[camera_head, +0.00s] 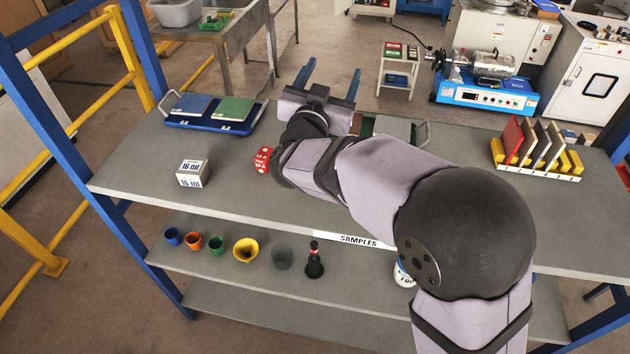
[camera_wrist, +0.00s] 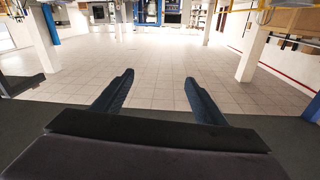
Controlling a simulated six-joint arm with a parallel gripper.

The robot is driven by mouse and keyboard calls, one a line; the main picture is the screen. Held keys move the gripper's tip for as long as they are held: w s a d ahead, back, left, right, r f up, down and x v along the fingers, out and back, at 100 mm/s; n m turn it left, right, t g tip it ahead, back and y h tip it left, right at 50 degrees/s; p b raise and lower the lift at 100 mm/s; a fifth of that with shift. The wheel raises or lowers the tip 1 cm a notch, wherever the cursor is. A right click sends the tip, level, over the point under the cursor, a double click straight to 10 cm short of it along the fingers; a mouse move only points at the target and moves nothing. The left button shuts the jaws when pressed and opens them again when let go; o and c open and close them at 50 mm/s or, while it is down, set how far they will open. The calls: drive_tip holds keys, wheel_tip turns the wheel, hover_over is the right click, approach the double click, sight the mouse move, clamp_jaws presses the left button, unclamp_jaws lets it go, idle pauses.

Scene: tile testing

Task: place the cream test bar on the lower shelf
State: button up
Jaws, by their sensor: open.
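My gripper (camera_head: 330,77) is open and empty, above the far edge of the grey top shelf (camera_head: 240,185). A yellow rack (camera_head: 537,170) stands at the right of the top shelf, well right of my gripper. It holds several upright slabs: a dark red one (camera_head: 511,141) and tan to grey ones. One of the pale slabs (camera_head: 542,142) may be the cream test bar, but I cannot tell which. The lower shelf (camera_head: 325,285), under the SAMPLES label, is partly hidden by my arm.
Several small cups (camera_head: 246,249), a black-and-red stamp-like piece (camera_head: 314,262) and a white can (camera_head: 403,275) stand on the lower shelf. A blue tray (camera_head: 207,123), a white box (camera_head: 192,173) and a red block (camera_head: 263,160) are on the top shelf. Another shelf lies below.

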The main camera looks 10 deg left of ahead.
drive_tip(key=a+r+n+g+y, duration=0.3)
drive_tip(key=a+n+y, duration=0.6)
drive_tip(key=a+n, duration=0.35)
drive_tip(key=s+a+f+n+g, duration=0.45)
drive_tip(key=f+n+g, duration=0.2)
drive_tip(key=n, duration=0.45)
drive_tip(key=s+d+f+n+g+h, duration=0.2)
drive_tip(key=s+d+f+n+h, duration=0.2)
drive_tip(key=d+f+n, duration=0.3)
drive_tip(key=s+d+f+n+g+h, duration=0.3)
drive_tip(key=s+d+f+n+h, duration=0.15)
drive_tip(key=d+n, duration=0.35)
drive_tip(key=shift+m+t+y, duration=0.25)
drive_tip(key=shift+m, duration=0.1)
drive_tip(key=shift+p+x, duration=1.5)
drive_tip(key=shift+x, duration=2.5)
drive_tip(key=shift+d+r, duration=0.1)
drive_tip(key=shift+d, duration=0.05)
